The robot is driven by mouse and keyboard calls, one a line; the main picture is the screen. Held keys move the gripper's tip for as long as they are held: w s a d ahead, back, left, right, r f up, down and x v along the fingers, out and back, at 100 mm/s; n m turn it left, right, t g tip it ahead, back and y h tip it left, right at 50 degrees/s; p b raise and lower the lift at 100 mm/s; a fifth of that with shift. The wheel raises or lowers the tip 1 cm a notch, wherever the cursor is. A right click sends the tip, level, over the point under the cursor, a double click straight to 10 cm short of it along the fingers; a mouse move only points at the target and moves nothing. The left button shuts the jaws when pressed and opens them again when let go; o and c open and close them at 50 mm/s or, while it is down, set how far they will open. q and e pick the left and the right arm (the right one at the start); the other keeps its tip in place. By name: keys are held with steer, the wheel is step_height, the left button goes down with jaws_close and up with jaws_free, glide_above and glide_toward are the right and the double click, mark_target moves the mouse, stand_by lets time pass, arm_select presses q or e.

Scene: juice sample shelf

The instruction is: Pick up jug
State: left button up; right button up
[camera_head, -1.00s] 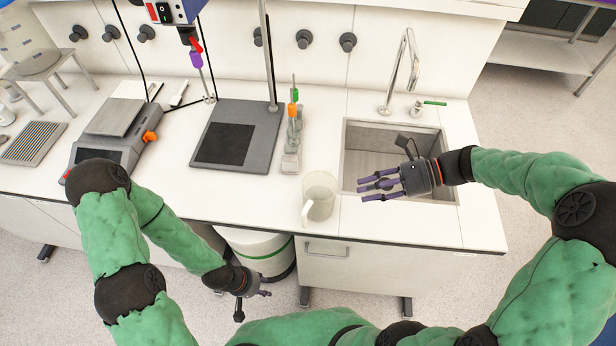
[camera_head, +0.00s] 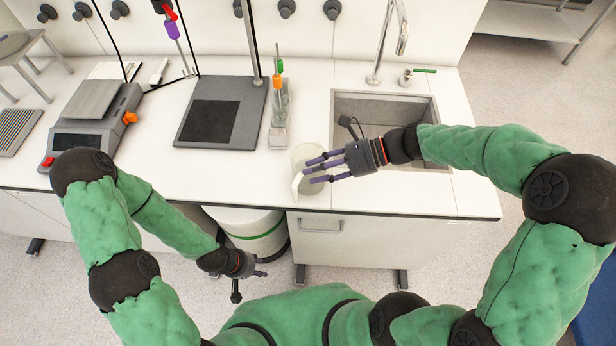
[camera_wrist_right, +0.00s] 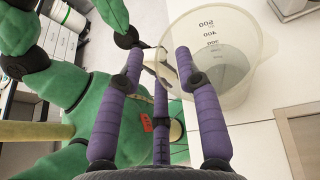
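The jug (camera_head: 306,160) is a clear plastic measuring jug with a white handle, upright on the counter in front of the sink's left side. In the right wrist view the jug (camera_wrist_right: 228,62) shows printed volume marks, and its handle lies between and just beyond my purple fingertips. My right gripper (camera_head: 314,171) is at the jug's handle side with its fingers spread open. It also shows in the right wrist view (camera_wrist_right: 160,62); I cannot tell whether a finger touches the handle. My left gripper (camera_head: 258,267) hangs low in front of the counter, far from the jug; its finger opening is unclear.
A bottle rack (camera_head: 278,112), a dark stand base (camera_head: 219,112) and a scale (camera_head: 96,112) stand to the left. A white bin (camera_head: 248,232) is below the counter. The counter right of the jug is clear.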

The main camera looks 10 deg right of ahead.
steer(key=shift+a, duration=0.15)
jaws_close()
steer(key=shift+r, duration=0.25)
